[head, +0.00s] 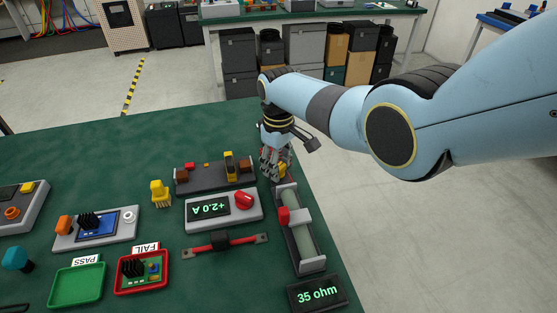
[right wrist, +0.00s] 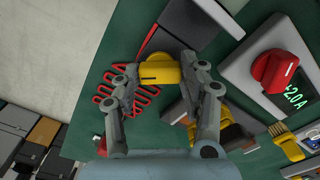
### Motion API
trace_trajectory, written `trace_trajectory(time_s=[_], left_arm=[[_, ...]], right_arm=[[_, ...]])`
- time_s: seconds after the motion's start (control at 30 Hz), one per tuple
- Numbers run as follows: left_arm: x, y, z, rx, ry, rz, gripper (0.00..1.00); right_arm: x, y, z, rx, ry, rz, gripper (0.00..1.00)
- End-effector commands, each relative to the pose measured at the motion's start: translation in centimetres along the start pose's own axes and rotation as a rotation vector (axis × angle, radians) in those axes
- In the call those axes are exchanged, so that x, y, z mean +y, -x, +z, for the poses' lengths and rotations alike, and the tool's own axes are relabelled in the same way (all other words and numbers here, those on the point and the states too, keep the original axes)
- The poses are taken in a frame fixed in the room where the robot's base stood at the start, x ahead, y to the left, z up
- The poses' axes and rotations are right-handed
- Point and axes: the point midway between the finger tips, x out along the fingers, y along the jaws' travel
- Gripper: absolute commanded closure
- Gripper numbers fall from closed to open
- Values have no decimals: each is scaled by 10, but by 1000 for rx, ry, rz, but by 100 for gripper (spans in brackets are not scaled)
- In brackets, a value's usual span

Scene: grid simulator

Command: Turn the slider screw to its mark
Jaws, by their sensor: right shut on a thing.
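The slider rheostat (head: 303,238) lies near the right edge of the green table, with a pale tube and a red slider (head: 283,216). A yellow screw knob (right wrist: 160,74) with a short dark line sits at its far end. My right gripper (head: 273,172) reaches down over that end and partly hides the knob. In the right wrist view the two fingers (right wrist: 158,80) are shut on the yellow knob from both sides. The display (head: 317,294) at the near end reads 35 ohm. I cannot make out the mark. My left gripper is not in view.
Left of the rheostat are a meter (head: 222,210) reading +2.0 A with a red knob, a red-ended bar (head: 224,242), a red FAIL tray (head: 119,288) and a green PASS tray (head: 60,290). A dark switch block (head: 203,180) stands behind the meter. The floor right of the table is clear.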

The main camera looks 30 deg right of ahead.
Motion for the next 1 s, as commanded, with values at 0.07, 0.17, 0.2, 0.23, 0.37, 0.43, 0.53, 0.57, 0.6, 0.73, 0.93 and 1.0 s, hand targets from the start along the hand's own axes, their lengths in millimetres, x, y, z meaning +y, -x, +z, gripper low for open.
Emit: trace_trajectory(time_s=[0.07, 0.17, 0.2, 0.23, 0.37, 0.43, 0.53, 0.57, 0.6, 0.73, 0.93, 1.0], left_arm=[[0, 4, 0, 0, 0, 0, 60], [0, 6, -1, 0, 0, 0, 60], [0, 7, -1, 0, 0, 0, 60], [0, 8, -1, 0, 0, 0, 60], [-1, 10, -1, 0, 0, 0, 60], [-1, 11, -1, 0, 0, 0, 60], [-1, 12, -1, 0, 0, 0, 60], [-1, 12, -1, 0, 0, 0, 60], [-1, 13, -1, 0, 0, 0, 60], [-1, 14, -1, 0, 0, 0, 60], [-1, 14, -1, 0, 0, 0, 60], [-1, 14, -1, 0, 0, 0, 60]], right_arm=[[0, 2, 0, 0, -70, 0, 90], [0, 2, 0, 0, -163, 0, 90], [0, 1, 0, 0, -199, 0, 90], [0, 1, 0, 0, -227, 1, 90], [0, 1, 0, 1, -336, 1, 90], [0, 1, 0, 0, -388, 1, 90], [0, 1, 0, 1, -453, 1, 90], [0, 1, 0, 1, -471, 1, 90], [0, 1, 0, 1, -493, 1, 90], [0, 0, 0, 1, -548, 1, 90], [0, 0, 0, 2, -596, 1, 90], [0, 0, 0, 2, -604, 1, 90]])
